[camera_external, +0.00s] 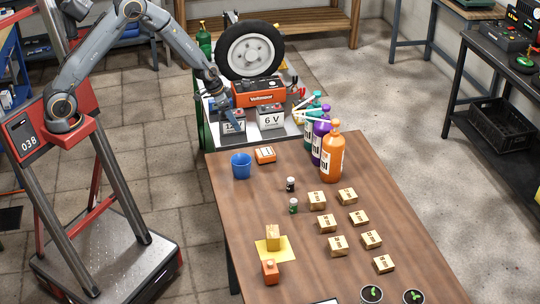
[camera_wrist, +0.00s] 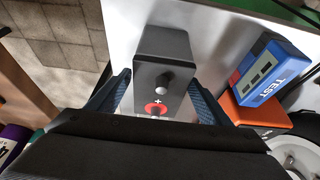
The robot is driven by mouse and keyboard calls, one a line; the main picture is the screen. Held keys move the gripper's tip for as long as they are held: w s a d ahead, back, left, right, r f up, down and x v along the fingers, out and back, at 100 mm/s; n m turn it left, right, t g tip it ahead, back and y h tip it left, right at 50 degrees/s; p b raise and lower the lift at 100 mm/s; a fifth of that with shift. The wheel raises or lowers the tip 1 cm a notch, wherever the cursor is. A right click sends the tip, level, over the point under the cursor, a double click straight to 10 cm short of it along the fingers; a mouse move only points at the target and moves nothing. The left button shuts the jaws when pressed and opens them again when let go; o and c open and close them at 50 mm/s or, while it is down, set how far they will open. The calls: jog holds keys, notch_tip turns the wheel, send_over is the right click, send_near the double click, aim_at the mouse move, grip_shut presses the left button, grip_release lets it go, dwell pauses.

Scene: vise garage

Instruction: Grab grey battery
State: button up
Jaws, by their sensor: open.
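The grey battery (camera_wrist: 172,48), a box with a knob-like terminal and a red ring marked plus on top, lies between the fingers of my gripper (camera_wrist: 160,85) in the wrist view. The fingers are open, one on each side of it; contact cannot be told. In the external view my gripper (camera_external: 224,98) is over the left dark battery (camera_external: 233,126), whose label is partly hidden. A second battery (camera_external: 271,118), with a "6 V" label, stands just right of it.
An orange charger (camera_external: 258,92) stands behind the batteries, and a wheel (camera_external: 250,50) is behind it. A blue tester (camera_wrist: 268,66) is at right in the wrist view. Bottles (camera_external: 332,155), a blue cup (camera_external: 241,165) and several small boxes occupy the wooden table (camera_external: 265,205).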

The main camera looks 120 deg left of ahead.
jog(key=shift+x, duration=1.35)
jog(key=shift+w+r, duration=0.1)
grip_shut()
